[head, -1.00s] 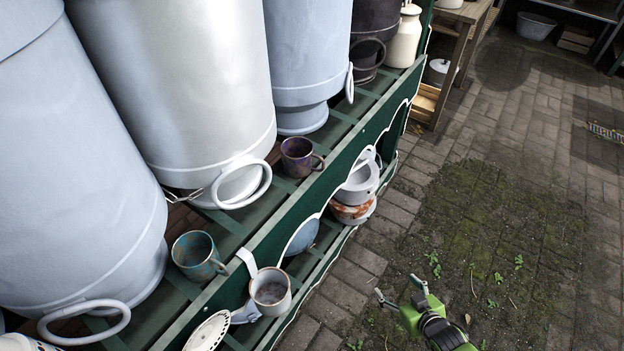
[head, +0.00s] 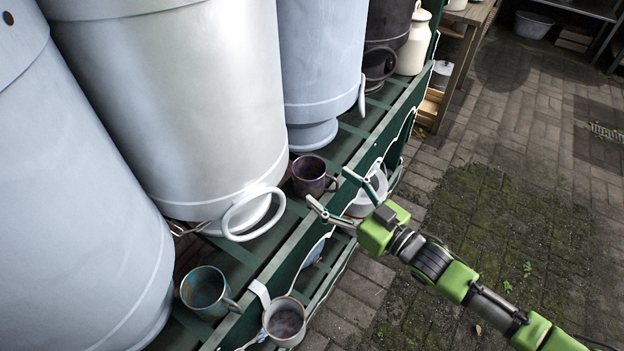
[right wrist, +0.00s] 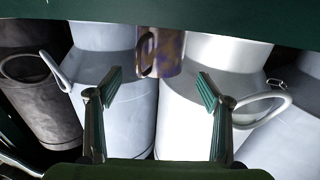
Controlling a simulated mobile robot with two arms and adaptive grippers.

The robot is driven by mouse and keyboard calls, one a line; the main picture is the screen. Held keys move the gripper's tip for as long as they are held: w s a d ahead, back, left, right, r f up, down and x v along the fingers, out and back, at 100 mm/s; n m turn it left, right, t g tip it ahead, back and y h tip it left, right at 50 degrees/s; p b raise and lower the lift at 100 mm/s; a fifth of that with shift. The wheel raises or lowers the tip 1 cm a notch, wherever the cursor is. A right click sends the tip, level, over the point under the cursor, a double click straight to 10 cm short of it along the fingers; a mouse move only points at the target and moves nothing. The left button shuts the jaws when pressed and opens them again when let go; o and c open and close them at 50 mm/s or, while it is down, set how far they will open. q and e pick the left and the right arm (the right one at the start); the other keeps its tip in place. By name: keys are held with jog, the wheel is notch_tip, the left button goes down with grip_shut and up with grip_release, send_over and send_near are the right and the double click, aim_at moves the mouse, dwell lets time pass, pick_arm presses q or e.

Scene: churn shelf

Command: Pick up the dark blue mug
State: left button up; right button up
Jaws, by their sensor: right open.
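A dark purple-blue mug with brownish patches (head: 307,178) stands on the shelf's upper level, in front of the large metal cans; its handle points right. It is the closest match to a dark blue mug. In the right wrist view the mug (right wrist: 168,50) shows between and beyond my fingers, partly cut off by a dark green edge. My right gripper (head: 330,187) is open and empty at the shelf's front edge, with its fingertips pointing towards the mug and close to it. I see no contact. My left gripper is not in view.
A teal mug (head: 204,291) stands nearer on the same level. A grey-white mug (head: 285,320) hangs or sits at the front edge. The green shelf rail (head: 275,272) runs along the front. A large silver can (head: 200,110) stands close behind the mugs. Paving at right is free.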

aim_at(320, 178)
jog(key=p+x, duration=0.1)
jog(key=x, duration=0.6)
jog(key=shift+w, duration=0.2)
jog(key=c, duration=1.3)
